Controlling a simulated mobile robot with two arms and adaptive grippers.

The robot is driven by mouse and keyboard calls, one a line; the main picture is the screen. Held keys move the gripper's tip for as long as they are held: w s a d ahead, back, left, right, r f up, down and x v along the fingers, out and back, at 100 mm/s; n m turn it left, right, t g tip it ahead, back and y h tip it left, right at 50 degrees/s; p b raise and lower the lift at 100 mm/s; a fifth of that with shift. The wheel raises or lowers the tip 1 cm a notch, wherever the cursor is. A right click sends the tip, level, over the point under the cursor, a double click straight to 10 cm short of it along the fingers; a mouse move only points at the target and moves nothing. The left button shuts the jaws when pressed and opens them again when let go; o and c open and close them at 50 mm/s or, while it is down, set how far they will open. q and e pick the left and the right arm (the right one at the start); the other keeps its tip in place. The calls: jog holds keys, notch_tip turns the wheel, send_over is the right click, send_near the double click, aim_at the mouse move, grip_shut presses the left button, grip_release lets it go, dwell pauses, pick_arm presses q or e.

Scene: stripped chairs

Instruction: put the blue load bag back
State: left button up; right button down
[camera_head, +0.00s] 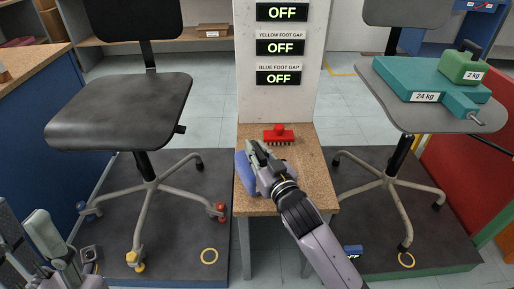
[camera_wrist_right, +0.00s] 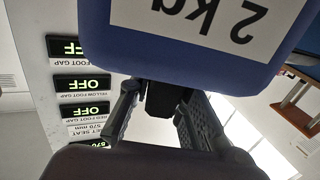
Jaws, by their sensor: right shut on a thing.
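In the right wrist view the bag (camera_wrist_right: 150,55) fills the top, with an upside-down "2 kg" label. My right gripper (camera_wrist_right: 162,112) is shut on its dark handle (camera_wrist_right: 163,98). My left gripper (camera_head: 66,250) is low at the left, away from the bag; its finger gap is unclear.
The left chair's seat (camera_head: 120,108) is bare. The right chair's seat (camera_head: 425,118) carries a teal 24 kg load (camera_head: 440,82) and a green 2 kg bag (camera_head: 462,68). Signs read OFF.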

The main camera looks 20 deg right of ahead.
jog(key=shift+r, duration=0.45)
jog(key=c, duration=1.9)
grip_release()
jog(key=shift+f, duration=0.45)
jog(key=shift+o, duration=0.7)
jog(key=shift+s+r, duration=0.1)
jog(key=shift+o, duration=1.4)
